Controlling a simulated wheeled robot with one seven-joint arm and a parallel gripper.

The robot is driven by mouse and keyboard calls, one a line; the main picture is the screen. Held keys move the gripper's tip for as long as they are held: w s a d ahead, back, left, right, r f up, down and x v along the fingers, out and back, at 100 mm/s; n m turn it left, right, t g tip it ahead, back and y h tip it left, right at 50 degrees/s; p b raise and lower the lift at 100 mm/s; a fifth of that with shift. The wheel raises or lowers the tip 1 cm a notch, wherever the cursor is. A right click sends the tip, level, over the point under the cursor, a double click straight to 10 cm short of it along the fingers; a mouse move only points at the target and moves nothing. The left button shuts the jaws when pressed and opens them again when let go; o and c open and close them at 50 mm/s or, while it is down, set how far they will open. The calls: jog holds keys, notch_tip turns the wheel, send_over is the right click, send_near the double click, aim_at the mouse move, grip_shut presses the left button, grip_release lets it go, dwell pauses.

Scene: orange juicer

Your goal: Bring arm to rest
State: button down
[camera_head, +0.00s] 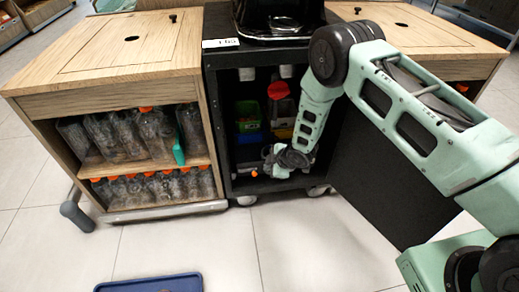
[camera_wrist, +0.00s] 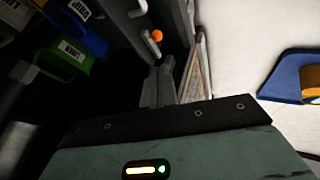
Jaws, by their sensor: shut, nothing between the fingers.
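My arm reaches from the right of the head view, bent at the elbow, down to the front of the open black cabinet (camera_head: 224,120). My gripper (camera_head: 268,167) is low in front of the cabinet opening, with its fingers partly hard to make out. In the wrist view my gripper (camera_wrist: 158,85) points away from the camera, its fingers together and nothing held. A small round orange thing (camera_wrist: 156,36) shows just beyond the fingertips; it also shows in the head view (camera_head: 254,173). I cannot tell whether the fingers touch the cabinet.
The black cabinet door (camera_head: 385,185) stands open under my arm. Inside are a green bin (camera_head: 248,125), a blue bin (camera_head: 249,138) and a red round item (camera_head: 278,90). A wooden counter (camera_head: 120,50) with bottles (camera_head: 125,135) stands left. A blue tray (camera_head: 150,284) lies on open floor.

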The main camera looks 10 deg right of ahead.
jog(key=s+a+r+m+g+h, duration=0.15)
jog(key=s+r, duration=0.25)
jog(key=r, duration=0.4)
jog(key=s+a+r+m, duration=0.2)
jog(key=s+r, duration=0.2)
jog(key=r, duration=0.5)
jog(key=s+a+r+m+g, duration=0.1)
jog(key=s+a+r+m, duration=0.15)
jog(key=r, duration=0.55)
jog(key=s+d+r+m+g+h, duration=0.1)
jog(key=s+d+r, duration=0.1)
jog(key=s+r, duration=0.5)
jog(key=s+d+r+m+g+h, duration=0.1)
jog(key=s+d+r, duration=0.1)
jog(key=s, duration=1)
jog(key=s+d+r+m+g+h, duration=0.1)
jog(key=s+d+r, duration=0.3)
jog(key=s, duration=0.5)
notch_tip(320, 180, up, 32)
jog(key=a+p, duration=0.1)
jog(key=p, duration=3.1)
jog(key=shift+w+a+f, duration=0.2)
jog(key=shift+w+a, duration=0.05)
jog(key=shift+a, duration=0.05)
jog(key=shift+y, duration=0.25)
